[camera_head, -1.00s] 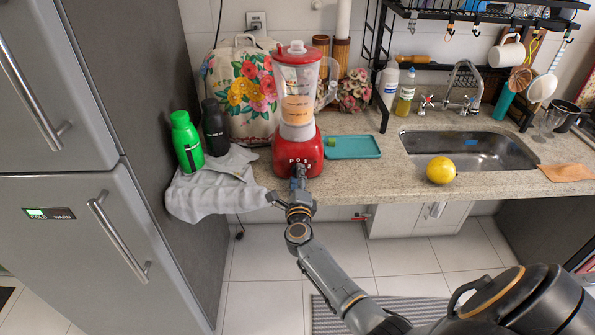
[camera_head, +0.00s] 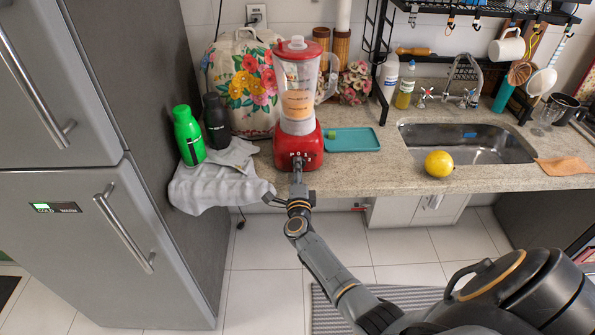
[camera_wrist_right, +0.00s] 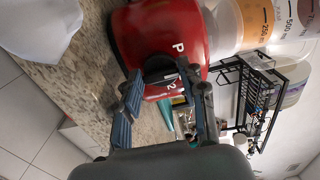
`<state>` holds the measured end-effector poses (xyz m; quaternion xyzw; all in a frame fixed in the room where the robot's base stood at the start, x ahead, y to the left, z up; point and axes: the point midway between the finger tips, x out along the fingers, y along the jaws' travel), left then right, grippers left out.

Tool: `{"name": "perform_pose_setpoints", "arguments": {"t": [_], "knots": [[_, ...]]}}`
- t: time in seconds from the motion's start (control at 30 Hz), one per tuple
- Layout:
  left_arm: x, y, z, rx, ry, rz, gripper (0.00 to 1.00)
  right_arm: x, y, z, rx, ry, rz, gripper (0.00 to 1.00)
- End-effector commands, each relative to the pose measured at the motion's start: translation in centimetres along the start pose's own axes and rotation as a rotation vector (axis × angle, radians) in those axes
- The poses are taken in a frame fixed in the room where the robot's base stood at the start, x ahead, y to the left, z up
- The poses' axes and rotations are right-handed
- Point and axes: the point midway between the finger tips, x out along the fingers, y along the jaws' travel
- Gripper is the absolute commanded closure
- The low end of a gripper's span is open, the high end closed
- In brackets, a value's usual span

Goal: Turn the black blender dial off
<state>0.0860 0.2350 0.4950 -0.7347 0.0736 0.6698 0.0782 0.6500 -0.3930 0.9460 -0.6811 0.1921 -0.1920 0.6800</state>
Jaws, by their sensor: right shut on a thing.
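A red blender (camera_head: 299,150) stands on the counter with a clear jug and red lid. In the right wrist view, its red base (camera_wrist_right: 160,28) carries a round black dial (camera_wrist_right: 160,67) with white marks; "P" and "2" are readable beside it. My right gripper (camera_head: 298,167) is at the front of the base. In the right wrist view, its two fingers (camera_wrist_right: 164,82) are on either side of the dial, shut on it. The head view hides most of the dial behind the gripper. I cannot tell the dial's exact setting. My left gripper is out of view.
A teal tray (camera_head: 352,141) lies right of the blender. A grey cloth (camera_head: 215,180), a green bottle (camera_head: 188,137) and a black bottle (camera_head: 216,122) are to its left. A yellow fruit (camera_head: 438,164) sits before the sink (camera_head: 470,153). The fridge (camera_head: 95,235) bounds the left.

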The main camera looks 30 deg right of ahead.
Motion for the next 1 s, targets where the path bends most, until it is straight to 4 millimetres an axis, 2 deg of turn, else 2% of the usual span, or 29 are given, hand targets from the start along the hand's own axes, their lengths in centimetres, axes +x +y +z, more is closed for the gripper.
{"name": "perform_pose_setpoints", "arguments": {"t": [0.13,0.17,0.27,0.77,1.0], "knots": [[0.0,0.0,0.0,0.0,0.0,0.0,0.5,-0.1,0.2,0.1,0.001,-0.002,0.004,0.9],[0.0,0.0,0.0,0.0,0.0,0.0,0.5,-0.1,0.2,0.1,0.001,-0.002,0.004,0.57],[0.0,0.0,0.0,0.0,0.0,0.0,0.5,-0.1,0.2,0.1,0.001,-0.002,0.003,0.36],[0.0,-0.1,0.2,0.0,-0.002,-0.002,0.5,-0.5,0.5,0.1,0.002,-0.002,0.009,0.36],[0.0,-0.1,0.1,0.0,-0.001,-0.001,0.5,-3.7,0.6,0.1,0.003,-0.002,0.011,0.36]]}}
